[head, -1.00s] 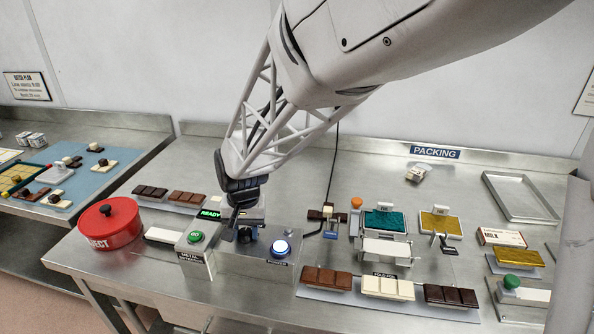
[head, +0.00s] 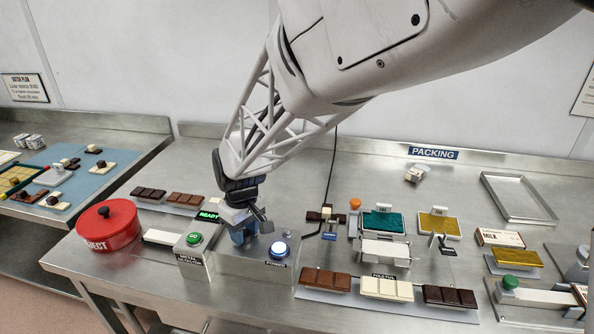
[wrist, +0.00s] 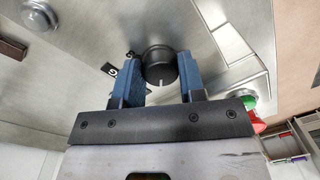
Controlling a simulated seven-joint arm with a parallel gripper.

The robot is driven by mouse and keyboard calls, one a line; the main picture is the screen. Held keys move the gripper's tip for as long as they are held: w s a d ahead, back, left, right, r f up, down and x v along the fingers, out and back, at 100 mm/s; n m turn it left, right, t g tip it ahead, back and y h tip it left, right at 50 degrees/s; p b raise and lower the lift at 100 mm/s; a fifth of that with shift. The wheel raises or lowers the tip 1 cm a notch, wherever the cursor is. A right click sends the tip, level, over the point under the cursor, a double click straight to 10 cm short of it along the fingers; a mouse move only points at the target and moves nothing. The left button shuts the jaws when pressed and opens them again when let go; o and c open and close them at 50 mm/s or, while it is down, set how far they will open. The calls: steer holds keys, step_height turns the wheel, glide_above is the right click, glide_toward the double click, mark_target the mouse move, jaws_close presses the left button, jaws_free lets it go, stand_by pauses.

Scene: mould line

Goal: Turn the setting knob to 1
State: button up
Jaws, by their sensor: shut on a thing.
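The setting knob is round and black with a white pointer line. In the wrist view the knob (wrist: 160,64) sits between the two blue fingers of my gripper (wrist: 162,82), and its pointer line faces the bottom of the picture. My gripper is shut on the knob. Small dark number tags (wrist: 109,70) lie to the left of the knob, partly covered by the left finger; I cannot read them surely. In the head view my gripper (head: 243,236) is down at the steel control box (head: 238,264) and hides the knob.
Beside the knob are a lit white-blue button (head: 279,250) and a green GO button (head: 194,239) on its own box. A green READY display (head: 209,216) stands behind. A red REJECT tub (head: 108,228) is at left, and chocolate bars (head: 387,288) lie at front right.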

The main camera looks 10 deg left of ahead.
mark_target(246, 232)
steer(key=shift+n, duration=0.9)
steer(key=o, duration=0.9)
steer(key=shift+o, duration=0.2)
steer(key=shift+w+r, duration=0.15)
steer(key=shift+r, duration=1.8)
steer(key=shift+w+r, duration=0.1)
steer(key=shift+r, duration=1.85)
steer(key=shift+d, duration=0.1)
